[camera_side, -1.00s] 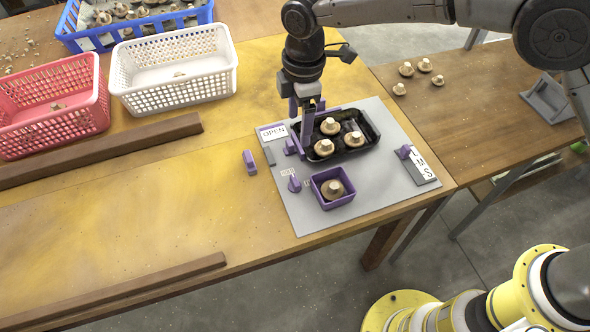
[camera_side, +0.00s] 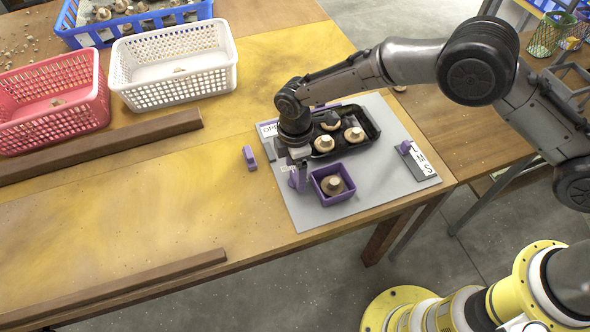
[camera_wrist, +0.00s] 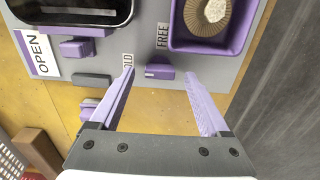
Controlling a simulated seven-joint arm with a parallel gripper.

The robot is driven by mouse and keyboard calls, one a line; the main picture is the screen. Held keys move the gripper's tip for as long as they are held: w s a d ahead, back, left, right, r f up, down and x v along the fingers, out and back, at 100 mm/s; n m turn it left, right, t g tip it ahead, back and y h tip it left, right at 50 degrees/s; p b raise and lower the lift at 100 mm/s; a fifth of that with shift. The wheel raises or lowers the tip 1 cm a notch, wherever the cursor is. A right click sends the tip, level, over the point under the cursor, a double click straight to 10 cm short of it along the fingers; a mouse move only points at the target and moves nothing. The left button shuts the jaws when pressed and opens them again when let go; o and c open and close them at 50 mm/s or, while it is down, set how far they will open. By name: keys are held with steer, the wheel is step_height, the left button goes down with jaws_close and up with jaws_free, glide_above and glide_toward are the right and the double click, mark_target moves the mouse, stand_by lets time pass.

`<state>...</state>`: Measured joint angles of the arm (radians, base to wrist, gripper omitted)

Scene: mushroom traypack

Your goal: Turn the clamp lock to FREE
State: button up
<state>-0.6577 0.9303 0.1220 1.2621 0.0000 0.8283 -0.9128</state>
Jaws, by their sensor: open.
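The clamp lock (camera_wrist: 160,72) is a small purple knob on the grey board (camera_wrist: 225,72). In the wrist view it sits near the FREE label (camera_wrist: 162,36), with the partly hidden HOLD label (camera_wrist: 128,64) to its left. Which label the knob points to is hard to tell. My gripper (camera_wrist: 160,76) is open and empty, its two purple fingers on either side of the knob with gaps visible. In the side view my gripper (camera_side: 299,180) is low over the board at the knob, largely hiding it. I cannot tell whether the fingers touch the board.
A purple box (camera_side: 334,196) with a mushroom stands close right of the knob. Behind is a black tray (camera_side: 368,125) with three mushrooms. The OPEN label (camera_wrist: 39,52) and a purple slider (camera_wrist: 77,47) lie left. A loose purple piece (camera_side: 249,158) lies on the table.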

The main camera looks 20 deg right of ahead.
steer(key=shift+f, duration=0.5)
jaws_close()
